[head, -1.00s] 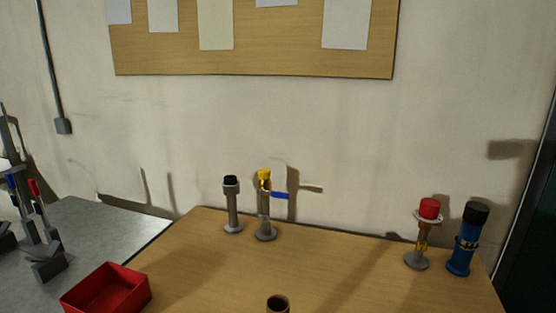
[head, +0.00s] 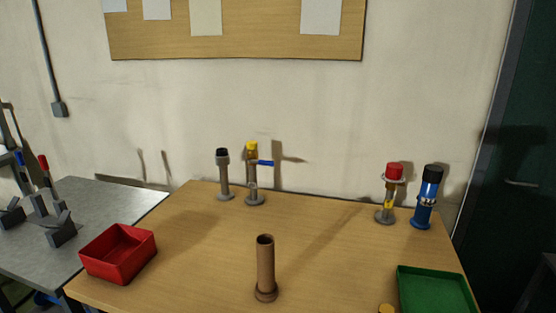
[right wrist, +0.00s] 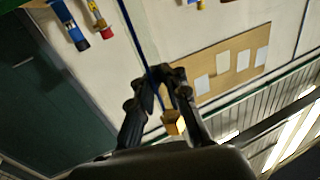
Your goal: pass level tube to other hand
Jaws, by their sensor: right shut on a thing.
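My right gripper (right wrist: 165,78) shows in the right wrist view, with its dark fingers closed together. It is shut on a slim thing, apparently the level tube, with a tan-yellow block end (right wrist: 174,122) sticking out between the fingers. A thin blue line runs up from the fingers; I cannot tell whether it belongs to the held thing. The fingers hide most of it. Neither gripper shows in the head view, and my left gripper is in no view.
On the wooden table (head: 190,260) a brown tube (head: 265,265) stands upright. Behind are a black-topped stand (head: 223,175), a yellow-topped valve piece (head: 253,175), a red-capped piece (head: 389,195) and a blue cylinder (head: 428,197). A red bin (head: 118,253) is left, a green tray (head: 435,290) right.

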